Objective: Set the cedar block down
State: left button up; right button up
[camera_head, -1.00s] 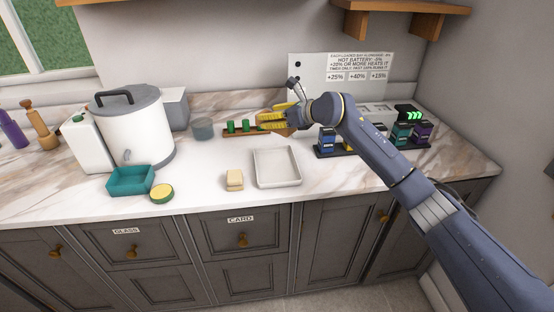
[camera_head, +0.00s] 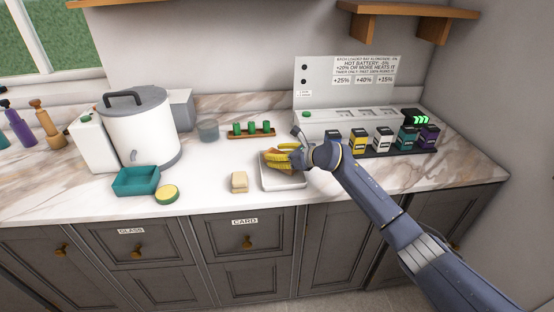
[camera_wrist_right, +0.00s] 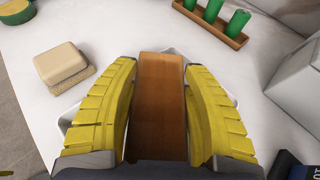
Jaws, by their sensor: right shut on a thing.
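The cedar block (camera_wrist_right: 159,105) is a reddish-brown wooden bar, seen between the yellow fingers of my right gripper (camera_wrist_right: 160,95). The right gripper is shut on it. In the head view my right gripper (camera_head: 277,161) is over the white shallow tray (camera_head: 284,184), and the fingers mostly hide the block. In the wrist view, edges of the tray show beneath the fingers and block. I cannot tell whether the block touches the tray floor. My left gripper is not in view.
A tan sponge-like block (camera_head: 239,182) lies just left of the tray. A wooden rack (camera_head: 251,134) with green cylinders is behind. A teal bin (camera_head: 136,181) and a round green-yellow item (camera_head: 166,194) are further left. Several coloured batteries (camera_head: 384,139) stand by the charger panel at right.

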jog(key=shift+f, duration=0.75)
jog(key=shift+f, duration=0.1)
jog(key=o, duration=1.3)
jog(key=shift+f, duration=0.1)
jog(key=v, duration=1.2)
